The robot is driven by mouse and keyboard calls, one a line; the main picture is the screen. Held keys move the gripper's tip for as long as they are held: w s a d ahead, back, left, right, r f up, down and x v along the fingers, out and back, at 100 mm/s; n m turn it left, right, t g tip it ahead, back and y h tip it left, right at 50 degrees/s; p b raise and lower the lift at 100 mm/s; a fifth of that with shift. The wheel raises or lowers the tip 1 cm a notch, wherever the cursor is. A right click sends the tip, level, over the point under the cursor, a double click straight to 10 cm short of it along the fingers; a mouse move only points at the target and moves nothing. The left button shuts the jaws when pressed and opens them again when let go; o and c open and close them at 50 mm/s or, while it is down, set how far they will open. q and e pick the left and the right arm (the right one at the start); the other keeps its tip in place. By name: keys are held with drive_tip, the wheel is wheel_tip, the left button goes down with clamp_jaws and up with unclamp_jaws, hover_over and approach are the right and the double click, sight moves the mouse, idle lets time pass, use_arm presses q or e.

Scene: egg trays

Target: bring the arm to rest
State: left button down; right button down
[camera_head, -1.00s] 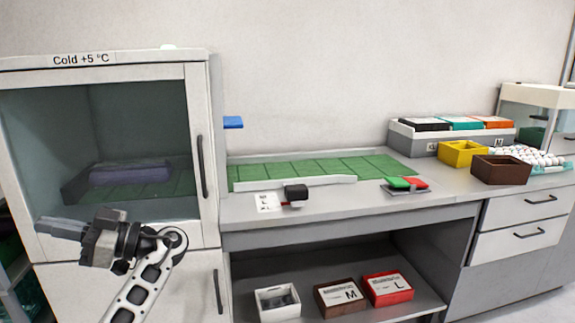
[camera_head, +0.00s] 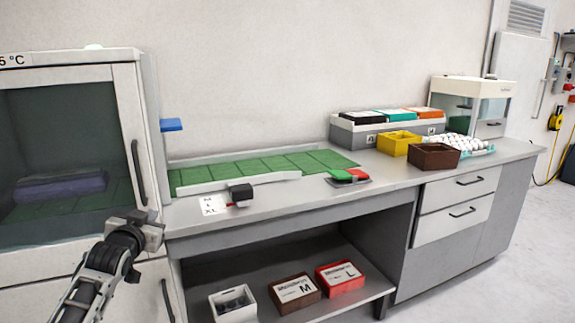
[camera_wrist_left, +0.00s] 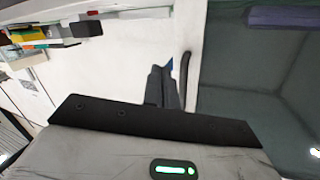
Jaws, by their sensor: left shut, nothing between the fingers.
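My left arm comes in from the lower left in the head view. Its gripper (camera_head: 150,228) is in front of the cold cabinet's right edge and the counter's left end, pointing away from me. In the left wrist view the gripper fingers (camera_wrist_left: 163,88) are together with nothing between them. They are apart from the cabinet door and its handle (camera_wrist_left: 186,66). My right arm and gripper do not show in either view.
The counter (camera_head: 290,195) holds a green mat (camera_head: 265,168), yellow box (camera_head: 399,140) and brown box (camera_head: 433,157). Boxes marked M (camera_head: 296,290) and L (camera_head: 341,276) stand on the lower shelf. Floor at right is clear.

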use_arm(q)
drive_tip(key=s+d+f+m+g+h, duration=0.1)
drive_tip(key=s+d+f+g+h, duration=0.1)
drive_tip(key=s+d+f, duration=0.55)
drive_tip(key=s+d+f+g+h, duration=0.1)
drive_tip(key=s+d+f, duration=0.4)
drive_tip(key=s+f, duration=0.55)
drive_tip(key=s+d+f+g+h, duration=0.1)
drive_tip(key=s+d, duration=0.3)
drive_tip(key=s, duration=0.6)
drive_tip(key=s+d+f+g+h, duration=0.1)
drive_tip(key=s+d, duration=0.3)
drive_tip(key=s, duration=0.5)
drive_tip(key=shift+s+d+f+n+g, duration=0.15)
drive_tip(key=shift+s+f+n+g, duration=0.25)
drive_tip(key=shift+f, duration=0.5)
